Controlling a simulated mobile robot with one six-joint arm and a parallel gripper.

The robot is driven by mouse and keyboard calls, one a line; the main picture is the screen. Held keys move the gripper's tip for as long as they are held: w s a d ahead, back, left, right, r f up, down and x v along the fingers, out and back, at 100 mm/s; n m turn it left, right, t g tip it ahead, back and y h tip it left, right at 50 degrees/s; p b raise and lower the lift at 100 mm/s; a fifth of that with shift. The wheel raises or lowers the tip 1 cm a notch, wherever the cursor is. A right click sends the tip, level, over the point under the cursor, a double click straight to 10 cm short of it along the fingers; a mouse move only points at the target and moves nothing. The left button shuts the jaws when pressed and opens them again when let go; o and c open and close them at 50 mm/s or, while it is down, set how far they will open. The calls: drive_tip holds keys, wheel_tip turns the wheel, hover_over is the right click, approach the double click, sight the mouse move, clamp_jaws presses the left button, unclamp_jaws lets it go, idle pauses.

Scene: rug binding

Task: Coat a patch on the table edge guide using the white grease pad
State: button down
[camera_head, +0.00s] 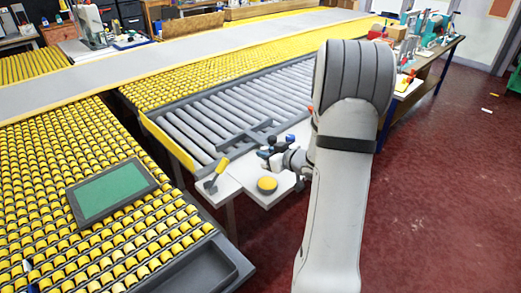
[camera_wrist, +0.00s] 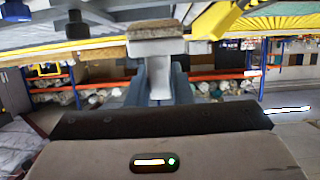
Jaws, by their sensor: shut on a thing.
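My gripper (camera_wrist: 160,85) is shut on the white grease pad (camera_wrist: 160,47), a pale T-shaped block with a rough grey-brown face, in the wrist view. In the head view my gripper (camera_head: 275,157) is small, above the small white side table (camera_head: 237,172), partly hidden by my arm; the pad is hard to make out there. A yellow rail (camera_head: 168,145) runs along the near edge of the grey roller table. I cannot tell for certain which part is the table edge guide. In the wrist view a yellow strip (camera_wrist: 212,20) lies close to the pad; contact cannot be judged.
On the side table are a yellow-handled scraper (camera_head: 216,176) and a round yellow-topped tin (camera_head: 267,185). A green panel in a dark frame (camera_head: 112,192) lies on the yellow roller table at left. A cluttered workbench (camera_head: 428,62) stands behind right. The red floor at right is open.

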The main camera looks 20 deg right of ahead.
sight(264, 166)
drive_tip(key=f+b, duration=0.2)
drive_tip(key=f, duration=0.1)
drive_tip(key=f+b, duration=0.1)
drive_tip(key=shift+w+a+f+b, duration=0.15)
drive_tip(key=shift+a+f+b, duration=0.1)
drive_tip(key=shift+a+b, duration=0.05)
drive_tip(key=shift+f+b, duration=0.45)
drive_tip(key=shift+f, duration=0.15)
drive_tip(key=shift+f+b, duration=0.3)
drive_tip(key=shift+f, duration=0.25)
idle(1.2)
drive_tip(key=shift+r, duration=0.1)
wheel_tip(264, 166, up, 7)
drive_tip(key=p, duration=0.6)
idle(0.8)
